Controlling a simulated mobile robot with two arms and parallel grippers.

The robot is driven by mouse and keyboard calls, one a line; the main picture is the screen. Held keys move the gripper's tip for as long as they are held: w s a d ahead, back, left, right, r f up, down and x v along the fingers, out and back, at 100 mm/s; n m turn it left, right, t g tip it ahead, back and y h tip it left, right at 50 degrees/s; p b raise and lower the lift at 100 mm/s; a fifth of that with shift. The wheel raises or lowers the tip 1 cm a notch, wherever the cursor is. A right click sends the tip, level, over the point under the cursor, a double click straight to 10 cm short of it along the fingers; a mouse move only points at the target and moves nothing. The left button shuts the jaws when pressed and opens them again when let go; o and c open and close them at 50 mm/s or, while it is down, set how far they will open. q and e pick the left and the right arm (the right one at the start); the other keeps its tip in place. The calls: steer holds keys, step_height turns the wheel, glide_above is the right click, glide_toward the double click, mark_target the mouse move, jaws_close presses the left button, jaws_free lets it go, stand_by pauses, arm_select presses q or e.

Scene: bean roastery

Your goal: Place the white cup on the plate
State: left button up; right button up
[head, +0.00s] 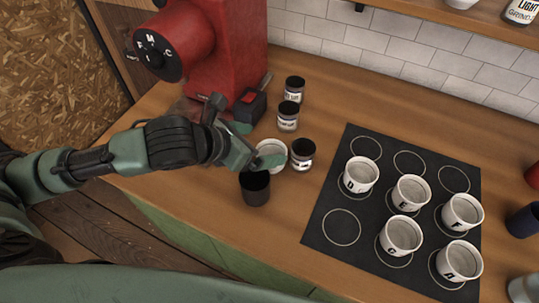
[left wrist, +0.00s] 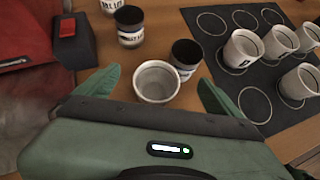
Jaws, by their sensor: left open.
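A white cup (head: 271,145) stands on the wooden counter, partly hidden behind my left gripper (head: 256,146). In the left wrist view, the white cup (left wrist: 157,84) shows between the two spread green fingers of my left gripper (left wrist: 156,92). The gripper is open; I cannot tell whether a finger touches the cup. The plate appears to be the black square (head: 328,209) with printed white rings, right of the cup. It also shows in the left wrist view (left wrist: 227,82). Several lettered white cups (head: 402,235) stand on its rings, and several rings are bare. My right gripper is not in view.
A dark cup (head: 256,190) stands just in front of the white cup. A dark-topped jar (head: 303,156) stands close to its right, with two labelled jars (head: 288,117) behind. A red machine (head: 222,50) stands at the back left. Counter between jar and plate is clear.

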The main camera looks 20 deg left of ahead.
mark_target(281, 152)
arm_select(q)
steer(key=shift+g, duration=0.3)
steer(key=w+f, duration=0.1)
steer(key=f, duration=0.1)
steer(key=w+d+f+p, duration=0.1)
steer(key=f, duration=0.1)
steer(key=w+d+f, duration=0.1)
steer(key=f, duration=0.2)
steer(key=shift+w, duration=0.2)
steer(key=shift+r, duration=0.1)
steer(key=c, duration=1.8)
step_height(281, 152, up, 20)
steer(key=shift+c, duration=0.2)
steer(key=w+a+r+n+t+y, duration=0.1)
steer(key=w+a+r+n+y, duration=0.1)
steer(key=a+r+n+y, duration=0.2)
steer(key=a+n+y, duration=0.1)
steer(key=a+n, duration=0.2)
steer(key=a, duration=0.1)
steer(key=shift+a, duration=0.2)
